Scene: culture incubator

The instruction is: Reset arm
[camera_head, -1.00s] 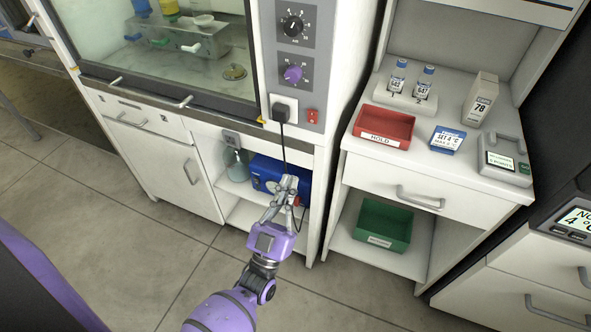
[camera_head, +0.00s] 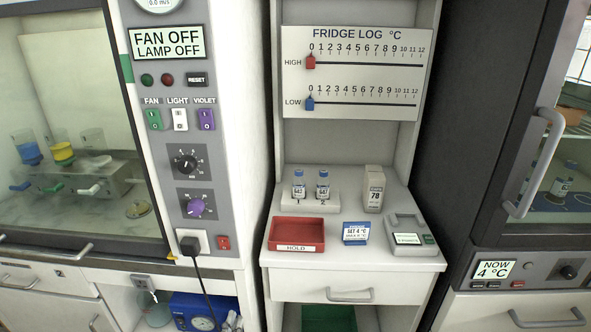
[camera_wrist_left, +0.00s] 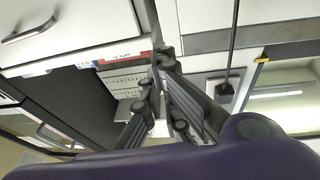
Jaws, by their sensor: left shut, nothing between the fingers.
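My left gripper (camera_wrist_left: 165,62) shows in the left wrist view, its grey fingers drawn together with nothing between them. Part of my purple left arm fills the bottom of that view. The fingers are apart from the white cabinet fronts behind them. In the head view I cannot make out the left gripper. My right gripper is in neither view.
A white bench holds a red HOLD tray (camera_head: 297,232), two blue-capped bottles (camera_head: 311,185), a box marked 78 (camera_head: 374,188), a blue sign (camera_head: 355,233) and a grey device (camera_head: 410,236). A hood's control panel (camera_head: 186,150) stands left, a dark fridge (camera_head: 545,150) right.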

